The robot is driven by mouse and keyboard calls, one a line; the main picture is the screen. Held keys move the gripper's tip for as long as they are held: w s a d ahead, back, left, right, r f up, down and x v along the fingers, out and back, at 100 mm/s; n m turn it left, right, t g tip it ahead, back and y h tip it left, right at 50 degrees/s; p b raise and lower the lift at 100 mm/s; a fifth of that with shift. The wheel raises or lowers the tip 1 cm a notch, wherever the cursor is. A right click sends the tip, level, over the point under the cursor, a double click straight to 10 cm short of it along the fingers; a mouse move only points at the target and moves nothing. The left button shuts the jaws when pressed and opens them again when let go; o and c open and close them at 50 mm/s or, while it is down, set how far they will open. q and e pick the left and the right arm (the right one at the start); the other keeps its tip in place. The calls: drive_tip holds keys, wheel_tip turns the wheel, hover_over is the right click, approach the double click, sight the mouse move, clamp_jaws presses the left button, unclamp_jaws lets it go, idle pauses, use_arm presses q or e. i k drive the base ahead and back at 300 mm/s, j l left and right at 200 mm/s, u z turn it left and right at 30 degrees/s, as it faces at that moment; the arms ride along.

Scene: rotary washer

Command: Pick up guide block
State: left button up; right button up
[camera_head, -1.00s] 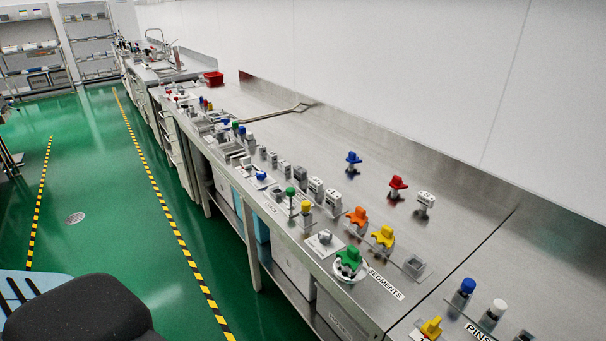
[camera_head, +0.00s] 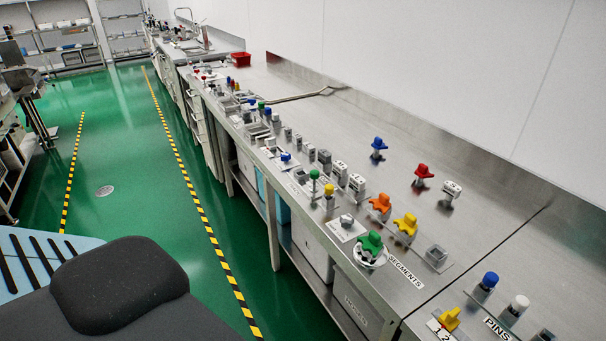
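A long steel workbench (camera_head: 300,120) runs from the back left to the front right, with many small parts along it. I cannot tell for sure which one is the guide block. Small block-shaped parts stand mid-bench: a dark grey one (camera_head: 324,157) and two white-grey ones (camera_head: 340,169) (camera_head: 357,184). A white block-like piece (camera_head: 452,189) stands farther right, near the red knob piece (camera_head: 423,172) and the blue one (camera_head: 378,145). Neither of my grippers is in view, and no part is seen being held.
Orange (camera_head: 380,203), yellow (camera_head: 405,224) and green (camera_head: 370,242) pieces stand near a "SEGMENTS" label (camera_head: 405,272). Blue (camera_head: 490,281) and white (camera_head: 519,303) pins are at front right. A red bin (camera_head: 241,59) is at the back. The green floor (camera_head: 150,200) beside the bench is clear.

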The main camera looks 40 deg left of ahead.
sight(324, 155)
drive_tip(key=j+z, duration=0.15)
drive_tip(key=j, duration=0.5)
drive_tip(key=j+z, duration=0.2)
drive_tip(key=j, duration=0.45)
drive_tip(key=k+j+z, duration=0.15)
drive_tip(key=j, duration=0.5)
